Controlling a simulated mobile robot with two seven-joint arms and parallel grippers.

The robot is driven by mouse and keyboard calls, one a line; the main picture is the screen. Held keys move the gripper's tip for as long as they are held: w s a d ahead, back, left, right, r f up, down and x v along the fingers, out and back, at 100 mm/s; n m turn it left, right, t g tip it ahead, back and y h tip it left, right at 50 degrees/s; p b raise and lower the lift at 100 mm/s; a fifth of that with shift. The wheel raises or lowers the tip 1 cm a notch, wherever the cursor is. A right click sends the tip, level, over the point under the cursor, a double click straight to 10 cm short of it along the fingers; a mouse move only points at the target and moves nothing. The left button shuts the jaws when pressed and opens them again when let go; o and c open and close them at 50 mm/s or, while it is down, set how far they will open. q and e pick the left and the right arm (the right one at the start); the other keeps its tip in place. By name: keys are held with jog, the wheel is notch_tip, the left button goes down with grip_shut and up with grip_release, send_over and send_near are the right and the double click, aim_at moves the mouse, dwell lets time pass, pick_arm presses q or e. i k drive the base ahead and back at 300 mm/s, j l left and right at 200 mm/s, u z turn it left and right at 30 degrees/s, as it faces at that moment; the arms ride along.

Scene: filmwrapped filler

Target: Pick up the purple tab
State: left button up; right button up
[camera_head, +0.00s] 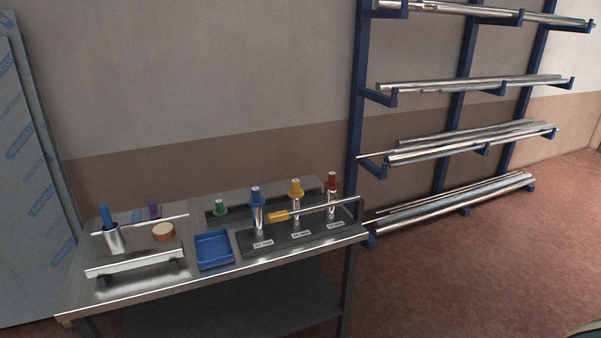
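A small purple thing (154,210), which looks like the purple tab, stands near the back left of the metal table (150,295). It is behind a thin pale rod (140,226), which hides its lower part. A metal cup (113,240) with a blue piece in it stands to its left. A round copper-coloured piece (163,231) lies in front of it. Neither of my grippers shows in the head view.
A blue tray (215,250) sits mid-table. Right of it, a dark stand (285,241) holds blue, yellow and red topped posts, with a yellow-handled rod across it. A green-topped piece (221,208) stands behind. A blue rack (357,110) with metal bars stands right.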

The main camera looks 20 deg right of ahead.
aim_at(153, 207)
jog(key=i+l, duration=0.7)
jog(key=l, duration=0.2)
jog(key=i+l, duration=0.75)
jog(key=l, duration=0.1)
